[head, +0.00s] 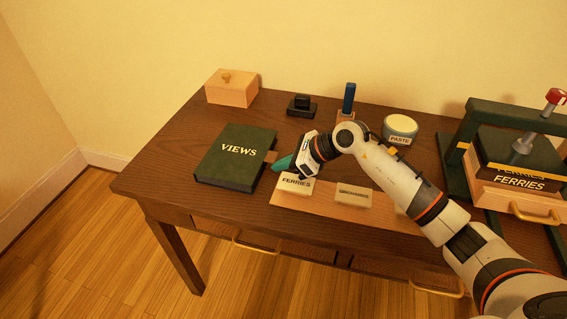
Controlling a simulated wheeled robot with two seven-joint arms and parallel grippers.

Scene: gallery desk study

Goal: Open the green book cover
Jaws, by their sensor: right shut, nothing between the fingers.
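The green book (231,168) with "VIEWS" in pale letters lies flat on the left part of the wooden desk, its cover closed. My right gripper (283,164) is just right of the book's right edge, low over the desk. It is shut with nothing in it, and its green fingertips point left toward the book. I cannot tell whether the fingertips touch the cover. A small tan patch (271,156) shows at the book's right edge, partly hidden by the gripper. My left gripper is not in view.
A "FERRIES" block (295,185) and another labelled block (353,195) lie on a tan strip (320,203) near my right arm. A wooden box (232,88), black stamp (301,106), blue-handled tool (349,98) and paste jar (400,129) stand behind. A green press (484,118) stands right.

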